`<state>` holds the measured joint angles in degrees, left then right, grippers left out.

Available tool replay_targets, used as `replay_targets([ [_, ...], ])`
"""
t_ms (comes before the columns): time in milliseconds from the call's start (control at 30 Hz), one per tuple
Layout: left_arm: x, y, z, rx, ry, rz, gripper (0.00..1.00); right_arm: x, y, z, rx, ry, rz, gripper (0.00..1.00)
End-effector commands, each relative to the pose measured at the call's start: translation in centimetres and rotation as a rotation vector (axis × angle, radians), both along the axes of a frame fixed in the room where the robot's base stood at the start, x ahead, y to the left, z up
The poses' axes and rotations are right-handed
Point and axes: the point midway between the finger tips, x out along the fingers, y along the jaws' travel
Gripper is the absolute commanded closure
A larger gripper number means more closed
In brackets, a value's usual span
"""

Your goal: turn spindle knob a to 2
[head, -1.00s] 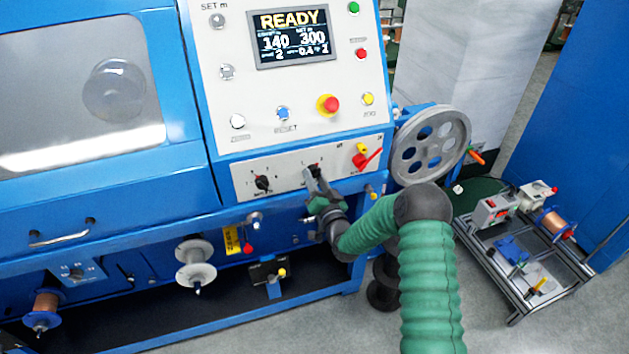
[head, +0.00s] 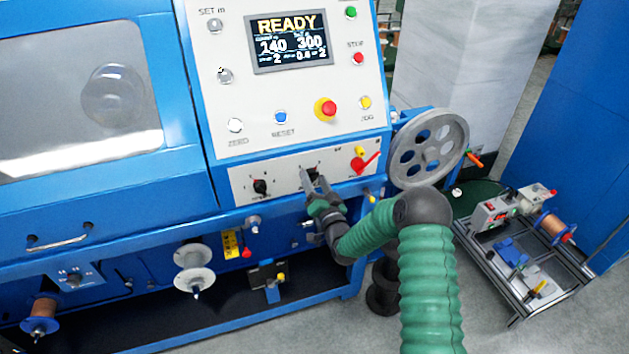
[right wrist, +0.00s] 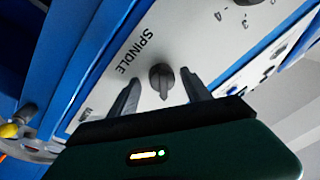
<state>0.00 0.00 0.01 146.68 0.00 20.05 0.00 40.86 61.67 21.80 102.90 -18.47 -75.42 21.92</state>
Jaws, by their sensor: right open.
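A dark spindle knob (head: 312,170) sits at the right of the two dark knobs on the white lower panel, partly hidden by my gripper in the head view. In the right wrist view the knob (right wrist: 161,80) stands beside the printed word SPINDLE, between my two fingers. My right gripper (head: 314,182) is open in front of it, one finger on each side. In the right wrist view the gripper (right wrist: 162,88) shows gaps between its fingers and the knob. The screen (head: 290,42) reads READY, 140 and 300, with 2, 0.4 and 2 below. My left gripper is not in view.
A second dark knob (head: 260,187) is to the left on the same panel. A red lever (head: 364,162) is close on the right. A grey spoked wheel (head: 429,148) stands beyond it. A red button (head: 326,108) is above. A cart (head: 530,260) stands on the right floor.

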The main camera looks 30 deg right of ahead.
Motion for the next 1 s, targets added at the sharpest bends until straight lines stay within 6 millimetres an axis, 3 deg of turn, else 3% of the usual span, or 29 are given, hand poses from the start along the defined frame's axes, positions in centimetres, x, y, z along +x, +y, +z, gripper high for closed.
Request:
replay_targets([
  [167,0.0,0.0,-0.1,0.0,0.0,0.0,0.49,-0.8,0.3,-0.3,0.001,0.004,0.001,0.43],
  [267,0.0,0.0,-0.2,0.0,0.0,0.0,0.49,-2.7,0.6,-0.6,0.001,0.006,0.0,0.43],
  [500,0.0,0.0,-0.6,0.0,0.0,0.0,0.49,-9.5,2.2,-1.7,0.003,0.007,-0.001,0.43],
  [700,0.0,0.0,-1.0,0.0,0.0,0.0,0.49,-14.2,3.3,-2.3,0.003,0.004,0.0,0.43],
  [833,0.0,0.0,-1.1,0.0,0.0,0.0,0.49,-15.8,3.6,-2.4,0.002,0.003,-0.001,0.43],
  [1000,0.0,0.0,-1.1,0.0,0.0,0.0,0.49,-16.2,3.7,-2.4,0.002,0.0,-0.001,0.43],
])
